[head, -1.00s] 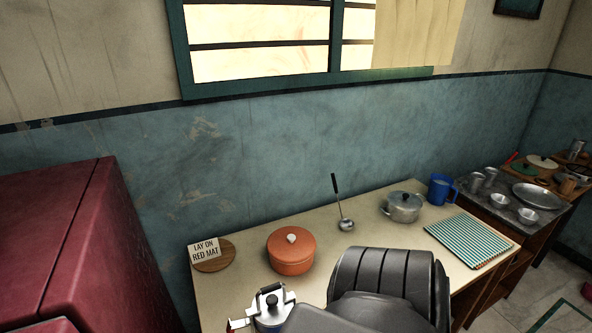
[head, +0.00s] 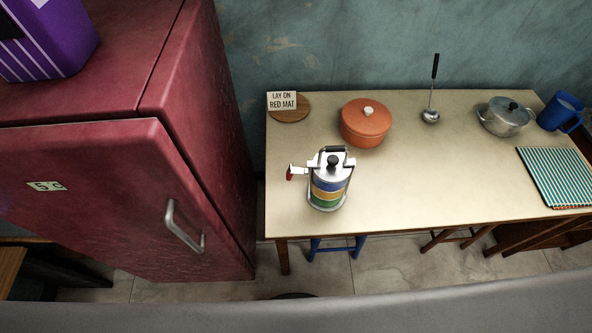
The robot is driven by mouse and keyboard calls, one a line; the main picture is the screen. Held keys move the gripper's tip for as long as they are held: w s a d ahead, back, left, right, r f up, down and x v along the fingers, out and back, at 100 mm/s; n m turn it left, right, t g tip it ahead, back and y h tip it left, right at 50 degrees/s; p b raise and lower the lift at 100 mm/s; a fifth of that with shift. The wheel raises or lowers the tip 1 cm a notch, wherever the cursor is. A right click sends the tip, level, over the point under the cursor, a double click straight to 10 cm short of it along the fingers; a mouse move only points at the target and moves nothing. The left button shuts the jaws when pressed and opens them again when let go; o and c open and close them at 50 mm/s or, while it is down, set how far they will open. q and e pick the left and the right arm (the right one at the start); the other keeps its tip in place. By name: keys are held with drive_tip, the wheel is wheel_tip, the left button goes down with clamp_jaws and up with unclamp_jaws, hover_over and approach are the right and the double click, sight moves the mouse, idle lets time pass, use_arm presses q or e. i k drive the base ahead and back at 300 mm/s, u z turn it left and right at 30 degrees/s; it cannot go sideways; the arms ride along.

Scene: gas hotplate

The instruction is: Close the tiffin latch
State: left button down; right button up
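The tiffin (head: 329,185) stands upright on the table near its front left part. It has stacked blue, yellow and green bands, a silver lid with a black knob, and a black carrying handle on top. Its latch (head: 292,172), with a red end, sticks out to the left of the upper part, away from the body. Neither of my grippers shows in the head view, so what they hold cannot be seen.
On the table (head: 420,192) are an orange pot (head: 365,125), a round wooden board with a sign (head: 282,101), a ladle (head: 431,115), a steel pot (head: 503,120), a blue mug (head: 560,112) and a striped cloth (head: 556,178). A red fridge (head: 200,110) stands left. Table front-middle is clear.

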sight(291, 170)
drive_tip(key=z, duration=0.9)
drive_tip(key=k, duration=1.35)
drive_tip(key=u, duration=1.45)
drive_tip(key=i, duration=0.5)
drive_tip(key=u, duration=0.1)
